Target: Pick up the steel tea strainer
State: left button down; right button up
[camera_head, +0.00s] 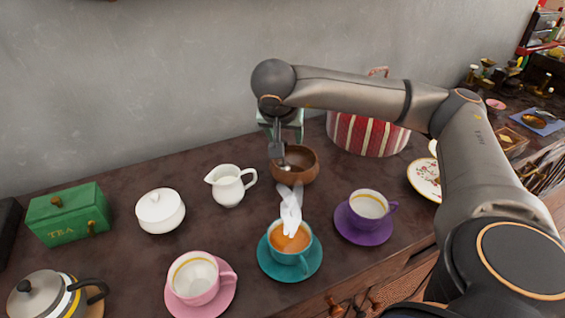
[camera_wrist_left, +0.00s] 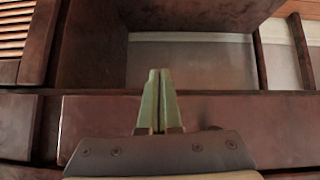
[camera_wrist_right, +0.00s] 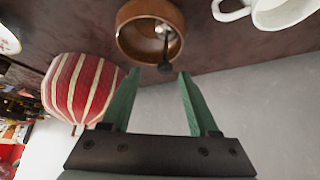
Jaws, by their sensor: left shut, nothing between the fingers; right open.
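The steel tea strainer (camera_wrist_right: 166,34) lies in a round brown wooden bowl (camera_wrist_right: 124,40). Its dark handle leans over the bowl's rim on the wall side. In the head view only a small bright part of the strainer (camera_head: 285,163) shows inside the bowl (camera_head: 308,165). My right gripper (camera_head: 283,130) is open and empty at the wall side of the bowl. In the right wrist view the handle's end appears just ahead of the gap between its green fingertips (camera_wrist_right: 160,74). My left gripper (camera_wrist_left: 158,75) is shut and empty, above the cabinet front.
A white creamer (camera_head: 229,188) stands left of the bowl, and a red-and-white striped container (camera_head: 365,134) to the right. In front are a steaming teal cup (camera_head: 291,260) and a purple cup (camera_head: 389,207). The grey wall is close behind.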

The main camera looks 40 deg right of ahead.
jog(key=x, duration=0.2)
jog(key=shift+w+f, duration=0.1)
jog(key=shift+f, duration=0.15)
jog(key=shift+b+x, duration=0.4)
jog(key=shift+x, duration=0.85)
jog(key=shift+w+d+f, duration=0.15)
jog(key=shift+w+f, duration=0.15)
jog(key=shift+f, duration=0.15)
jog(key=shift+w+d+f, duration=0.15)
jog(key=shift+w+f, duration=0.1)
jog(key=shift+f, duration=0.2)
pick_arm(q)
jog(key=shift+w+a+r+t, duration=0.25)
jog(key=shift+w+r, duration=0.1)
jog(key=shift+w, duration=0.15)
jog(key=shift+w+a+r+t, duration=0.1)
jog(key=shift+w+r+t, duration=0.2)
jog(key=shift+w, duration=0.15)
pick_arm(e)
jog(key=shift+c, duration=0.3)
pick_arm(q)
jog(key=shift+s, duration=0.1)
pick_arm(e)
grip_shut()
pick_arm(q)
jog(key=shift+d, duration=0.1)
